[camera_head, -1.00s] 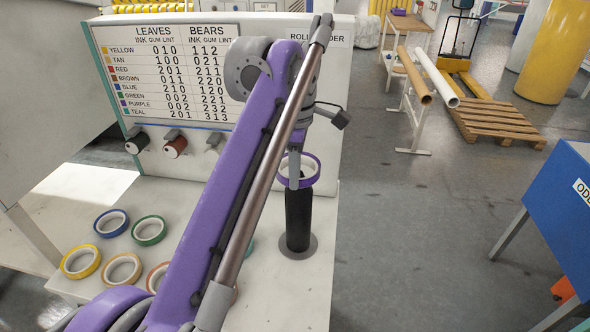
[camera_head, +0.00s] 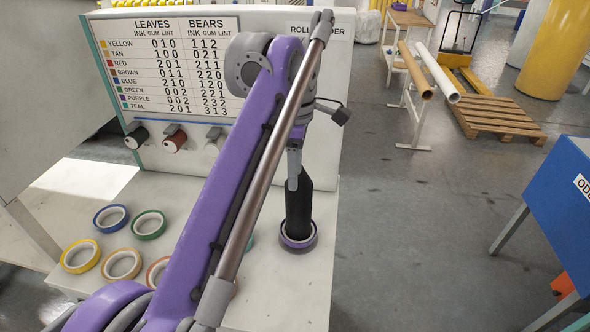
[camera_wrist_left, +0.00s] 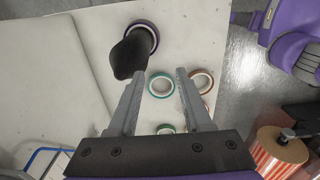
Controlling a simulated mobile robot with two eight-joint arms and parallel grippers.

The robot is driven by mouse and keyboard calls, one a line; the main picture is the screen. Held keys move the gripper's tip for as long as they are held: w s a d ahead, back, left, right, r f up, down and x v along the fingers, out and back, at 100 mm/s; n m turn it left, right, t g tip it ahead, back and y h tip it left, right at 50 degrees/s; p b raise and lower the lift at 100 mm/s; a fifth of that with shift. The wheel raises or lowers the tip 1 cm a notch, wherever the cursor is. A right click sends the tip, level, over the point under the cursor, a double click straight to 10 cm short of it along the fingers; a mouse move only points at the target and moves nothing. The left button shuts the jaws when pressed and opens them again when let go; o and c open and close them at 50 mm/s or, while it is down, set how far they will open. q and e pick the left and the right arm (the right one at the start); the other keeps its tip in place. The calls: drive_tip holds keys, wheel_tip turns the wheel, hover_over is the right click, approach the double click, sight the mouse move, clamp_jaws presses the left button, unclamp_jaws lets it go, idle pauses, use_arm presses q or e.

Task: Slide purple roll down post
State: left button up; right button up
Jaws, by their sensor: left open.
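The purple roll (camera_head: 298,240) sits low around the base of the dark upright post (camera_head: 299,208). In the left wrist view, the post (camera_wrist_left: 128,56) points up toward the camera and the roll (camera_wrist_left: 150,34) rings its foot. My left gripper (camera_head: 293,172) is open and empty at the top of the post. In the left wrist view, the post stands left of the two fingers of my left gripper (camera_wrist_left: 157,80), with nothing held between them. My purple arm hides part of the table and sign in the head view. My right gripper is not in view.
On the white table (camera_head: 300,298) lie a yellow roll (camera_head: 80,256), tan roll (camera_head: 122,264), blue roll (camera_head: 111,218), green roll (camera_head: 149,225) and others partly hidden by my arm. A panel (camera_head: 322,100) with a sign stands behind.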

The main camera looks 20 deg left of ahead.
use_arm(q)
wheel_tip(320, 180, up, 10)
drive_tip(key=p, duration=0.4)
drive_tip(key=shift+r, duration=0.25)
